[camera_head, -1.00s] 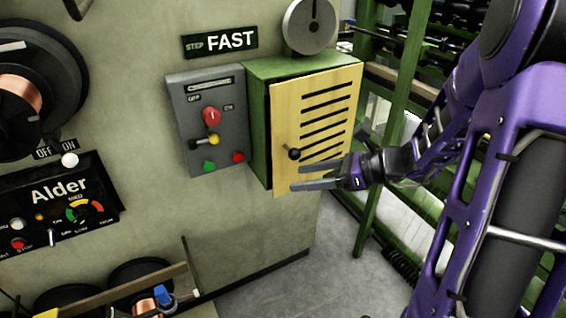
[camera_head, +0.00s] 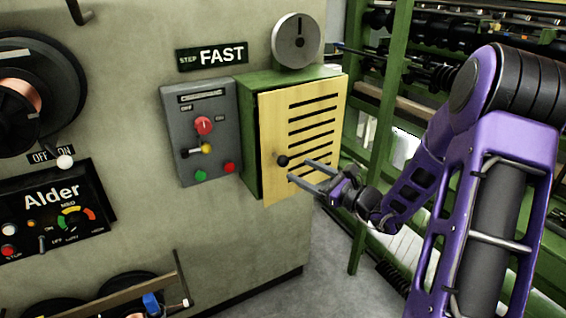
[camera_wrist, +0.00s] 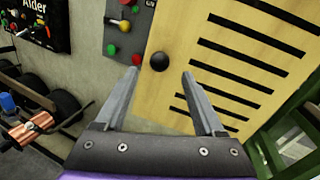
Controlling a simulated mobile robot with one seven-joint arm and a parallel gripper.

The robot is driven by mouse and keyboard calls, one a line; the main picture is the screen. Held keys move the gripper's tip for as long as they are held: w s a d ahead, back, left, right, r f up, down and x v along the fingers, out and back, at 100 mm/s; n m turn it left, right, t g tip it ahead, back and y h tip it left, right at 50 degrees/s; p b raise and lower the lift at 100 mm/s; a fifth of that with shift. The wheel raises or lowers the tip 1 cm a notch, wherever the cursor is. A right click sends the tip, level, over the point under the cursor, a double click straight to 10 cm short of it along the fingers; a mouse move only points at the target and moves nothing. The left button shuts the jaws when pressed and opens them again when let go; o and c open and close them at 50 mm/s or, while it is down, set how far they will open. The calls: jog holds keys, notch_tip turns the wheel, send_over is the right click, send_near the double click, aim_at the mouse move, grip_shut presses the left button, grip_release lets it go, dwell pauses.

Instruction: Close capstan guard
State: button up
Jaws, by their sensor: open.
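The capstan guard (camera_head: 312,110) is a pale yellow slotted door on the front of a green box (camera_head: 249,140) fixed to the wall. It looks almost flush, with a dark gap along its left edge. Its black round knob (camera_head: 283,160) sits near the left edge, low down. In the wrist view the guard (camera_wrist: 225,60) fills the upper right, and the knob (camera_wrist: 159,62) lies just beyond and between the fingertips. My gripper (camera_head: 305,173) is open and empty, in front of the door at knob height. It also shows in the wrist view (camera_wrist: 160,78).
A grey control panel (camera_head: 187,165) with a red knob, levers and buttons is left of the box. A grey dial disc (camera_head: 298,42) stands on top. The Alder panel (camera_head: 50,212) is further left. Green racks (camera_head: 385,130) stand at the right; floor is free below the box.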

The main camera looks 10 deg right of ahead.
aim_at(288, 163)
jog(key=x, duration=0.7)
jog(key=shift+w+a, duration=0.25)
grip_shut()
dwell(1.1)
